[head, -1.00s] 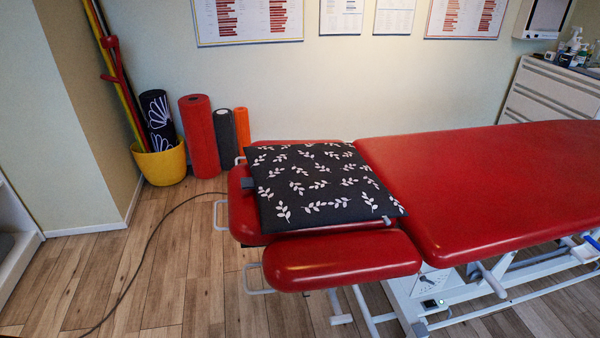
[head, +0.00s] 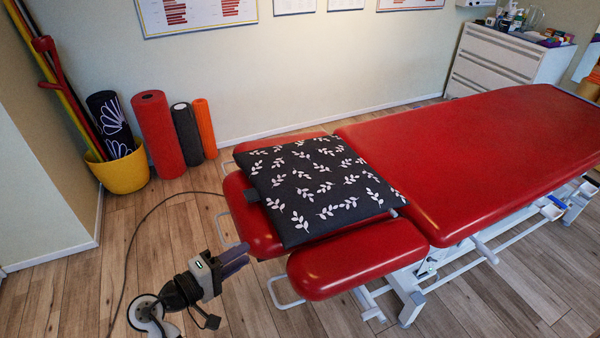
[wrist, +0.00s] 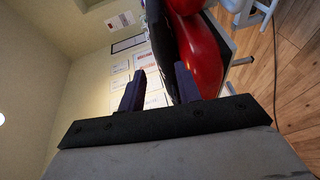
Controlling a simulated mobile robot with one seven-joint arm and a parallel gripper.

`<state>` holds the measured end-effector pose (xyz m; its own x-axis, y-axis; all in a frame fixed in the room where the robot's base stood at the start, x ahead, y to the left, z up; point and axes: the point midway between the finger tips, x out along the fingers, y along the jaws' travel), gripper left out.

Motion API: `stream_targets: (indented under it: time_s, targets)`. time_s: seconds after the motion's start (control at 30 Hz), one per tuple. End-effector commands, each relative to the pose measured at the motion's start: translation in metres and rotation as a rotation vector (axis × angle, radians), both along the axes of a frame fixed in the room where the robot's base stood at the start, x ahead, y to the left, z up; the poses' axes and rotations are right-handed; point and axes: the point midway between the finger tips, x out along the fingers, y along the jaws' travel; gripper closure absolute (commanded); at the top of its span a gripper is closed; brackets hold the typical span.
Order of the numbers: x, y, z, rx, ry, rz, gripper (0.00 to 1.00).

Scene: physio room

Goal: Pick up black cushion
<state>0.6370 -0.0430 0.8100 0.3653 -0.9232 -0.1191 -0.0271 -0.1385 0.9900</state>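The black cushion (head: 318,190) with white leaf sprigs lies flat on the head end of the red treatment table (head: 480,150). A small grey tab sticks out of its left edge. In the head view my gripper (head: 238,258) is at the lower left, off the table's end, to the left of and below the cushion, apart from it. In the wrist view my gripper's two fingers (wrist: 158,88) stand apart with nothing between them. The cushion's dark edge (wrist: 158,38) shows beyond the fingers, beside the red padding.
Grey metal loops (head: 284,292) stick out from the table's end near my gripper. A red armrest pad (head: 355,258) sits in front of the cushion. Foam rollers (head: 158,135) and a yellow bucket (head: 122,173) stand by the wall. A cable (head: 133,245) crosses the wooden floor.

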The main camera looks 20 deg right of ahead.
Motion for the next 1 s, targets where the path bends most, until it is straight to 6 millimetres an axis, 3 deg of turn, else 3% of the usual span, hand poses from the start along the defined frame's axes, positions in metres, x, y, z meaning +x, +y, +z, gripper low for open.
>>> stream_targets:
  time_s: [0.07,0.17,0.5,0.77,1.0]
  targets:
    - [-0.014,-0.012,-0.004,-0.024,0.035,-0.076,0.66]
    - [-0.019,-0.025,-0.006,-0.036,0.049,-0.115,0.66]
    - [-0.003,-0.085,-0.012,-0.035,0.048,-0.114,0.66]
    - [0.003,-0.104,-0.014,-0.035,0.046,-0.112,0.66]
    - [0.012,-0.137,-0.019,-0.034,0.047,-0.113,0.66]
